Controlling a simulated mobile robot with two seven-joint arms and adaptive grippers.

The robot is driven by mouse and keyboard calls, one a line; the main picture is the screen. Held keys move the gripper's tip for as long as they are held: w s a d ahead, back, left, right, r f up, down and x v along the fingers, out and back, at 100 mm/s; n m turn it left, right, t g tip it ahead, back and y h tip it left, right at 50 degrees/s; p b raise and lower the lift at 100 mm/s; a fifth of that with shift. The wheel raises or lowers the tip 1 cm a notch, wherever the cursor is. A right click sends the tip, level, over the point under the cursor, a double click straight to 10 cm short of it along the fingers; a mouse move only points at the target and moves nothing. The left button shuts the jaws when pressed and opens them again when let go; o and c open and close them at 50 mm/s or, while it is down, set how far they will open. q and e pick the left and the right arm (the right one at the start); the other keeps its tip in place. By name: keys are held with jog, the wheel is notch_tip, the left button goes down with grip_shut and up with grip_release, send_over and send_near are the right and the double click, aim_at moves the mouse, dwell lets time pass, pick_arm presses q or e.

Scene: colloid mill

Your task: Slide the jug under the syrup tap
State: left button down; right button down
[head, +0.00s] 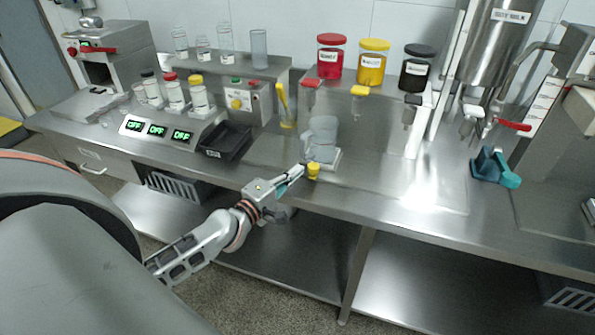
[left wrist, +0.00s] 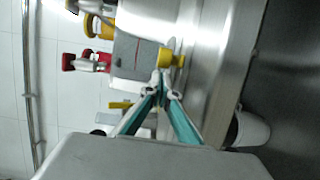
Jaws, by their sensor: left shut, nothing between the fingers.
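The translucent grey jug (head: 323,130) stands upright on a pale base (head: 332,160) on the steel counter, and shows as a grey block in the left wrist view (left wrist: 135,53). A yellow knob (head: 314,170) is at the front of the base. Syrup taps hang from the shelf: red (head: 310,84), yellow (head: 359,91) and dark (head: 410,102). The jug is below the shelf, between the red and yellow taps. My left gripper (head: 301,170) is shut and empty, its tips beside the yellow knob (left wrist: 171,59); I cannot tell whether they touch. My right gripper is not in view.
Red (head: 331,57), yellow (head: 372,62) and black (head: 416,68) jars stand on the shelf. A black tray (head: 226,141) and a yellow-topped utensil (head: 284,103) are left of the jug. A teal holder (head: 494,168) is far right.

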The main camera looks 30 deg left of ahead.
pick_arm(q)
jog(key=shift+w+d, duration=0.3)
jog(key=d+p, duration=0.1)
jog(key=d, duration=0.2)
jog(key=w+d, duration=0.1)
jog(key=d, duration=0.1)
jog(key=w+d+p, duration=0.1)
jog(key=d, duration=0.2)
jog(key=shift+d+p, duration=0.3)
jog(key=shift+p, duration=0.05)
jog(key=shift+s+a, duration=0.1)
jog(key=shift+a, duration=0.05)
